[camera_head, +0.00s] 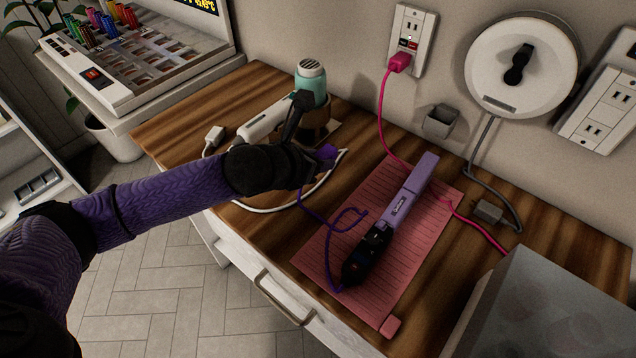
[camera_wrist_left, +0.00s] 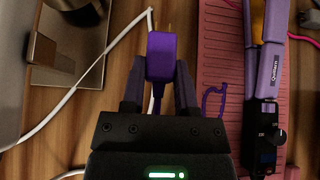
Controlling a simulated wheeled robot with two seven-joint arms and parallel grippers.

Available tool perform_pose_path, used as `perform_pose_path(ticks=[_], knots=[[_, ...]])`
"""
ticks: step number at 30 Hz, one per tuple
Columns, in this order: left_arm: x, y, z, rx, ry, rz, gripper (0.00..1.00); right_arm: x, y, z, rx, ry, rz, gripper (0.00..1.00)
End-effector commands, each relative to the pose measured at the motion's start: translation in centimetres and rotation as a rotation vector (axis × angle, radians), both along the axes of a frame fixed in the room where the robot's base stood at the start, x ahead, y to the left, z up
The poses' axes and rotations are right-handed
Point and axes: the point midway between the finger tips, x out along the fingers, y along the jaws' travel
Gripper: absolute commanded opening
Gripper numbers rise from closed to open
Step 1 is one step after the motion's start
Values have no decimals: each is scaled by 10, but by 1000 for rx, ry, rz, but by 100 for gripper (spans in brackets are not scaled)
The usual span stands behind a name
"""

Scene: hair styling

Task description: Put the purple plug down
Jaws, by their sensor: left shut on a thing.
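The purple plug (camera_wrist_left: 161,56) is between the fingers of my left gripper (camera_wrist_left: 160,85), its two metal prongs pointing away from the wrist. In the head view the purple plug (camera_head: 327,152) shows at the tip of my left gripper (camera_head: 312,165), over the wooden counter; its exact height above it is hard to tell. A purple cord runs from it to the purple flat iron (camera_head: 405,205), which lies on a pink ribbed mat (camera_head: 330,235). My right gripper is not in view.
A pink plug (camera_head: 400,62) sits in the wall outlet, its cord crossing the counter. A white tool with a white cord and a teal dryer (camera_head: 311,84) stand behind my left gripper. A grey plug (camera_head: 488,211) lies at the right. A grey box (camera_head: 555,305) fills the front right.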

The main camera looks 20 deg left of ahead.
Motion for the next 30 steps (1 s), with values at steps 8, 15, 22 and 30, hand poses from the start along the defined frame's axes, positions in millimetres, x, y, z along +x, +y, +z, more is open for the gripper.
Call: perform_pose_path(ticks=[8, 15, 22, 30], knots=[[-1, -1, -49, -2, 4, 0, 0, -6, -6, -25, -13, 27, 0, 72], [0, 0, -45, 0, -1, 0, 0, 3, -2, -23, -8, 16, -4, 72], [0, 0, -52, 0, -1, 0, 0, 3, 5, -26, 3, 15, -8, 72], [0, -1, -56, -2, 0, 0, 46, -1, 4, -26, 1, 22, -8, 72]])
